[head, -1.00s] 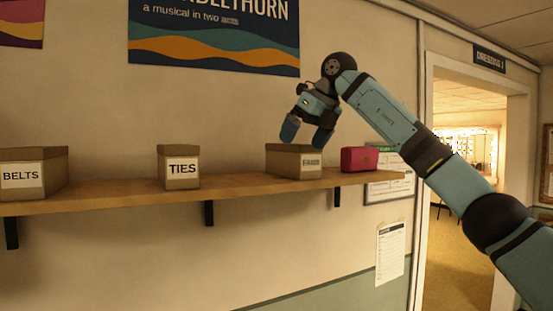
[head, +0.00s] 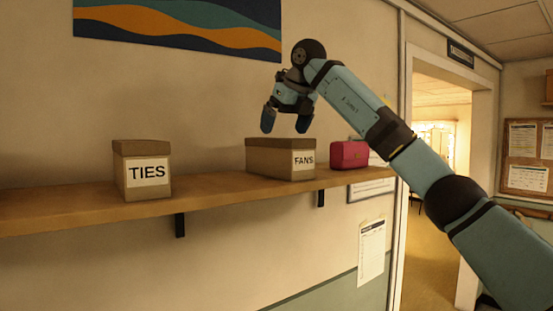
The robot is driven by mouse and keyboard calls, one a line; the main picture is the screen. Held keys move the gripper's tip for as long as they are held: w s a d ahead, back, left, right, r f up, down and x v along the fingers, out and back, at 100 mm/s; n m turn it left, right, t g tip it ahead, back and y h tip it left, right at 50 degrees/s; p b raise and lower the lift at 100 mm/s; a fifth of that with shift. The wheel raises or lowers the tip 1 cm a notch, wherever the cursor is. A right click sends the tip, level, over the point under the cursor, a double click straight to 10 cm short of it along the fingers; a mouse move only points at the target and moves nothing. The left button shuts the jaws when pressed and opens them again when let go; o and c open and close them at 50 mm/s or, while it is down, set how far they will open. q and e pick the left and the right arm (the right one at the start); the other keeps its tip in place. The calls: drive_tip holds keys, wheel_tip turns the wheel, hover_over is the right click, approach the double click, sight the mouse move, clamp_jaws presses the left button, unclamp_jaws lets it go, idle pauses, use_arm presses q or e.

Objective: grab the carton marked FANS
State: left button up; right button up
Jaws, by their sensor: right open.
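The brown carton marked FANS (head: 270,160) stands upright on the wooden wall shelf (head: 225,191), with its white label at its right front. My right gripper (head: 286,128) is above the carton, fingers pointing down and spread apart, with nothing between them. A small gap shows between the fingertips and the carton's top edge, though depth is hard to judge. My left gripper is not in the head view.
A carton marked TIES (head: 127,179) stands to the left on the shelf. A small red case (head: 349,155) sits close to the right of the FANS carton. A doorway (head: 440,200) opens at the right. Shelf between the cartons is clear.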

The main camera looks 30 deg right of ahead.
sight(277, 142)
drive_tip(key=shift+w+a+f, duration=0.15)
drive_tip(key=shift+w+f, duration=0.1)
drive_tip(key=shift+f, duration=0.3)
drive_tip(key=x, duration=0.4)
drive_tip(key=shift+w+f, duration=0.1)
drive_tip(key=shift+w, duration=0.3)
drive_tip(key=shift+s, duration=0.25)
drive_tip(key=shift+c, duration=1.3)
drive_tip(key=c, duration=0.8)
